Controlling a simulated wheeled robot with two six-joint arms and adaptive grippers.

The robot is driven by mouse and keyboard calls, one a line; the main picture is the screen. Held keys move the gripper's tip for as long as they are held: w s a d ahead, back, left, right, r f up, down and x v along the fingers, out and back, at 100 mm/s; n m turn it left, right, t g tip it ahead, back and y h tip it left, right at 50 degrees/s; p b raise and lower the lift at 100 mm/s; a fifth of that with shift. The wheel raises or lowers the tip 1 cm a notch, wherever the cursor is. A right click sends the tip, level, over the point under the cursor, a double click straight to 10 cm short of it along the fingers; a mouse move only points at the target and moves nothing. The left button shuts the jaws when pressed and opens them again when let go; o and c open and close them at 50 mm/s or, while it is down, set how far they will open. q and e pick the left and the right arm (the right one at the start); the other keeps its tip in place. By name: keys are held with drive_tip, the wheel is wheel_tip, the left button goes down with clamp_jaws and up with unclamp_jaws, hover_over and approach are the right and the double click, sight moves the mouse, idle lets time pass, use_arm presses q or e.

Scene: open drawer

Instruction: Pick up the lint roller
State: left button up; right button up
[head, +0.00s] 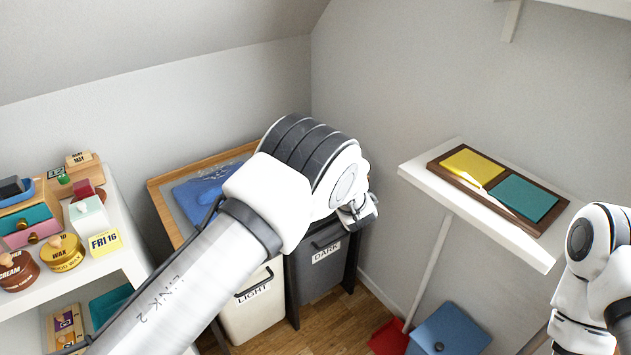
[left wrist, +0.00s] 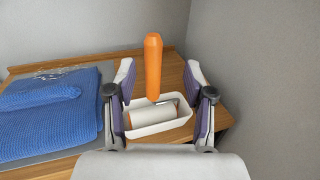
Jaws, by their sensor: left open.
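The lint roller shows in the left wrist view, with an upright orange handle (left wrist: 153,66) and a white roll (left wrist: 152,115) lying in a small white bin (left wrist: 160,129). The bin stands on the wooden counter. My left gripper (left wrist: 160,75) is open, with one finger on each side of the orange handle and a gap on both sides. In the head view my left arm hides the lint roller and bin. My right arm shows at the right edge of the head view, but its gripper is out of view.
A blue folded cloth (left wrist: 48,112) lies on a grey mat left of the bin. Walls close in behind and right of the counter (left wrist: 172,68). Hampers marked LIGHT (head: 252,306) and DARK (head: 322,262) stand below. A white shelf (head: 420,172) is at right.

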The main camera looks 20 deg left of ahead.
use_arm(q)
drive_tip(key=x, duration=0.7)
drive_tip(key=shift+s+a, duration=0.2)
drive_tip(key=shift+a, duration=0.15)
clamp_jaws()
